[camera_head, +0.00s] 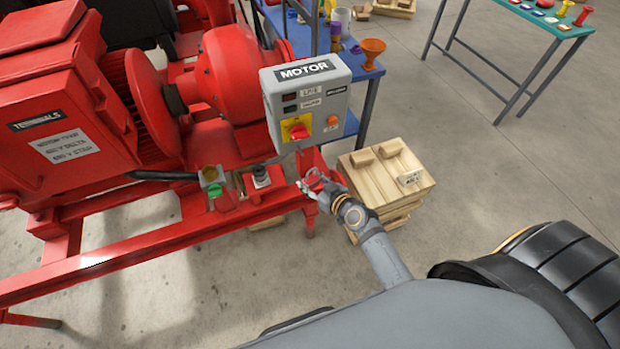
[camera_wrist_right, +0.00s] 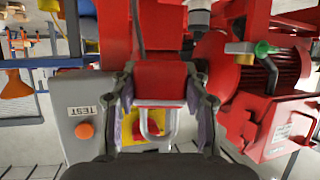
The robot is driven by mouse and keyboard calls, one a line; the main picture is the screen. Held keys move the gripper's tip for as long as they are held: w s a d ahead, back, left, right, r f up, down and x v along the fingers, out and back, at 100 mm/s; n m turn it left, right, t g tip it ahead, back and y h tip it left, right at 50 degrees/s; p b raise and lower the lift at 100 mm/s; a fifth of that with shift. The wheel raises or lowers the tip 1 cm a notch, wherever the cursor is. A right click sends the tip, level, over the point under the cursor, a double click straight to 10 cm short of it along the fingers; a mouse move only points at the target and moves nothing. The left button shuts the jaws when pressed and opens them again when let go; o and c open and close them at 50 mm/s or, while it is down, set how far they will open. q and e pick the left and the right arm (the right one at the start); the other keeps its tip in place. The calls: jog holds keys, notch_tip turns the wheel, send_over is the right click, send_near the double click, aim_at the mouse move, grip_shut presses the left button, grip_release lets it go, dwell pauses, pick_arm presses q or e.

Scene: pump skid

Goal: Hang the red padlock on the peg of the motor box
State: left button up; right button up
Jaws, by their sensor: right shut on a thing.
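The grey motor box (camera_head: 308,100) stands on the red skid, with a MOTOR label, a yellow plate with a red switch (camera_head: 299,131) and an orange button. My right gripper (camera_head: 316,187) is just below and in front of it. It is shut on the red padlock (camera_head: 312,178). In the right wrist view, the padlock's red body (camera_wrist_right: 160,78) sits between both fingers, and its silver shackle (camera_wrist_right: 158,134) points down the picture, in front of the yellow plate. The padlock appears apart from the box (camera_wrist_right: 82,128). I cannot make out the peg. My left gripper is not in view.
A green-handled valve (camera_head: 213,182) and a small grey fitting (camera_head: 261,176) are left of my right gripper. Wooden crates (camera_head: 388,178) stand close on its right. Behind are a blue bench with an orange funnel (camera_head: 373,50) and a green-topped table (camera_head: 545,18). Open floor lies between.

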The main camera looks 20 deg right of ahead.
jog(key=w+f+b, duration=0.1)
jog(key=w+b, duration=0.1)
jog(key=w, duration=0.8)
jog(key=shift+a+f, duration=0.15)
jog(key=shift+f, duration=0.2)
dwell(0.3)
dwell(0.6)
jog(key=o, duration=1.3)
jog(key=shift+s, duration=0.1)
jog(key=v, duration=1.2)
